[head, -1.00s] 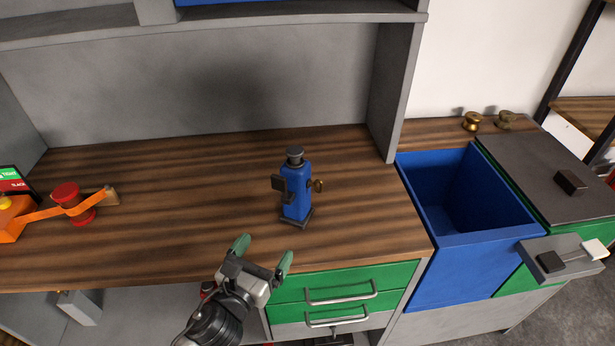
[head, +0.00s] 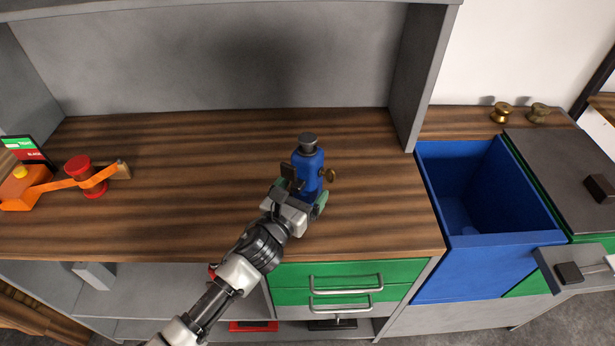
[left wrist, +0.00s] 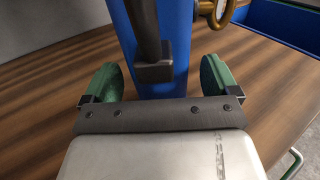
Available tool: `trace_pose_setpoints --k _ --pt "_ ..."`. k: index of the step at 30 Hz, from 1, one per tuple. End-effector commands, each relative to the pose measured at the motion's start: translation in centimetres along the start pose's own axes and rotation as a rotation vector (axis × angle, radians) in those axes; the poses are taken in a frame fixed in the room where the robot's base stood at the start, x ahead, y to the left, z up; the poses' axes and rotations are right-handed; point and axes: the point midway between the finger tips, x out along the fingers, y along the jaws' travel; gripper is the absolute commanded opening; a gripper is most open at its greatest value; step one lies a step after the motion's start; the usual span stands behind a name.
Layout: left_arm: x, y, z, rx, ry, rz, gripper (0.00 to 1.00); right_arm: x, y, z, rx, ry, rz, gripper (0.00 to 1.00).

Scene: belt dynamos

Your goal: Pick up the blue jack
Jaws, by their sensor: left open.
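The blue jack (head: 307,168) stands upright on the wooden bench top, with a dark cap on top, a dark block on its left side and a brass knob on its right. My left gripper (head: 300,197) is open at the jack's near side. In the left wrist view the jack's blue body (left wrist: 172,45) rises between and just beyond the two green fingertips (left wrist: 158,82), with a visible gap on each side. The jack's base is hidden behind the gripper. My right gripper is not in view.
An orange belt device with a red spool (head: 84,176) sits at the left of the bench (head: 180,215). A blue open bin (head: 490,240) stands to the right. Brass knobs (head: 501,112) lie at the back right. Green drawers (head: 340,275) are below the bench edge.

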Motion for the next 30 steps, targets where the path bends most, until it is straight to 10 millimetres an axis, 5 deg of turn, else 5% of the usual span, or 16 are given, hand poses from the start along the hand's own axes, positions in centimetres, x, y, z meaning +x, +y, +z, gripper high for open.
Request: trace_pose_setpoints --k 6,13,30 --pt "2.3 0.0 0.1 0.000 -0.001 -0.001 0.89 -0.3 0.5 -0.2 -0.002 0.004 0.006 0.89" --pt "2.4 0.0 0.0 0.001 0.000 -0.001 0.89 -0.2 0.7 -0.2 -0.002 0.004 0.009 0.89" --pt "2.3 0.0 0.0 0.000 0.001 0.000 0.04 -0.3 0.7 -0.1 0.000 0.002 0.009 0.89"
